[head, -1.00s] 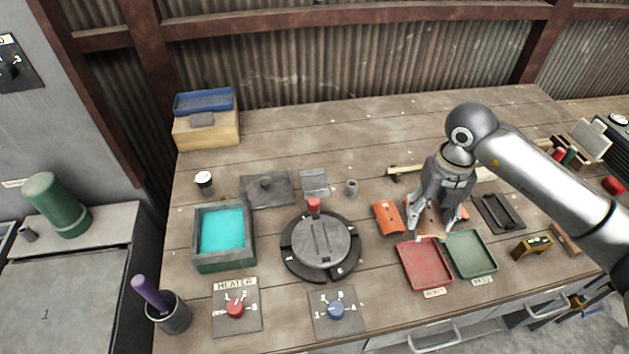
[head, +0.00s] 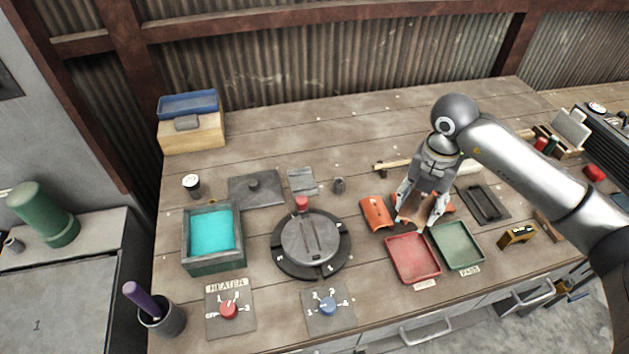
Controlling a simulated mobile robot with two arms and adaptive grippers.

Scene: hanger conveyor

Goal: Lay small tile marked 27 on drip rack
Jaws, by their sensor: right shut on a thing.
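My right gripper (head: 421,217) is above the near right part of the bench, just behind the red tray (head: 413,258). It is shut on a small tan-brown tile (head: 414,209), which shows between the fingers. No number can be read on it. An orange curved tile (head: 376,213) lies just left of the gripper, and another orange piece is partly hidden behind the fingers. A dark slotted rack (head: 484,204) lies flat to the right of the gripper; I cannot tell for sure that it is the drip rack. My left gripper is not in view.
A green tray (head: 457,246) adjoins the red one. A round dark turntable (head: 311,272) and a turquoise-filled basin (head: 187,252) stand to the left. A yellow-and-black block (head: 517,236) lies at the right. The back middle of the bench is clear.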

